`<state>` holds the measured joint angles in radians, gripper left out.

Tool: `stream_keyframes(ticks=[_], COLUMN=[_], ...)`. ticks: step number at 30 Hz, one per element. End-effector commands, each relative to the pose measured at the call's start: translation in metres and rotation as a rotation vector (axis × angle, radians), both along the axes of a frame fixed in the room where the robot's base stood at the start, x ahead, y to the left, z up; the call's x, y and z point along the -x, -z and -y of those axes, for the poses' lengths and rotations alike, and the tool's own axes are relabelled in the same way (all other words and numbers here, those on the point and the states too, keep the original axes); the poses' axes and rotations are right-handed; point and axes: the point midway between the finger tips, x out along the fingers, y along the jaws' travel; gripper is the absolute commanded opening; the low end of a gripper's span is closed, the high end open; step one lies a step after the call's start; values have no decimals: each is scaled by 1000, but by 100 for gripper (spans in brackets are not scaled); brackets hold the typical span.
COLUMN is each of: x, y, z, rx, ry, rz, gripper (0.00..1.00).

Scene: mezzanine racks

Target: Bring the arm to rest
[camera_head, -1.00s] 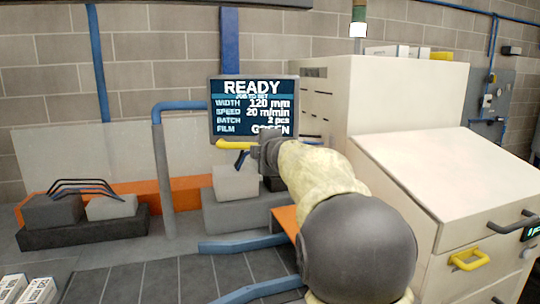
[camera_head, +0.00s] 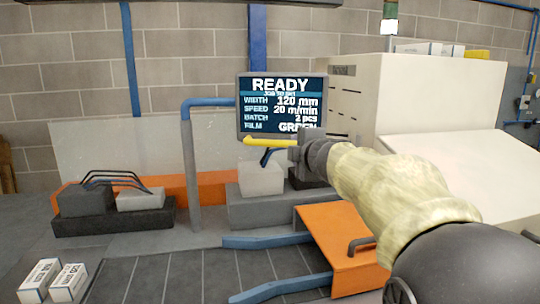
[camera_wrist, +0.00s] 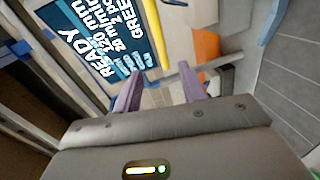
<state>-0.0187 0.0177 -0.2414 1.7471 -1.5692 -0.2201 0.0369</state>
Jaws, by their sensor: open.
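My arm reaches in from the lower right of the head view. My gripper (camera_head: 270,154) is at its end, just below the screen (camera_head: 281,104), which reads READY. A dark blue finger shows there, and a yellow bar (camera_head: 268,142) lies beside it. I cannot tell whether they touch. In the wrist view my gripper (camera_wrist: 160,76) has its two purple-grey fingers apart, with nothing clearly held between them. The screen shows there at the upper left, tilted, and a bit of yellow lies beyond the fingers.
A cream machine cabinet (camera_head: 440,90) stands at right, behind my arm. An orange panel (camera_head: 345,240) with a dark handle is below my arm. Blue rails (camera_head: 270,241) and a blue-grey post (camera_head: 191,170) stand left of it. White boxes (camera_head: 40,279) sit at the lower left.

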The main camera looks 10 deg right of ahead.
Motion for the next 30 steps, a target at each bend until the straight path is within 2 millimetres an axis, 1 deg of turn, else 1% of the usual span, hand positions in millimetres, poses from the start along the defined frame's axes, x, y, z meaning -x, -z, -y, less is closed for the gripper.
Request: stream_keyframes(ticks=[5,8,11,13,17,18,20,21,23,24,26,27,29,30], x=[1,5,13,23,48,57,74,86,106,121,144,161,187,204], y=[7,22,48,70,114,127,147,161,180,192,209,219,234,242], z=[-1,-2,-3,-4,-9,-12,-16,-19,-25,-29,-36,-41,-50,-55], rx=[-55,-153,-289,-390,-564,-615,-687,-733,-799,-841,-901,-938,-992,-1023], ry=[22,69,144,209,342,386,455,502,576,628,705,760,842,896], rz=[-19,-57,-120,-176,-294,-334,-394,-437,-502,-547,-616,-663,-731,-776], gripper=[41,41,41,41,41,41,41,41,41,41,41,41,41,41])
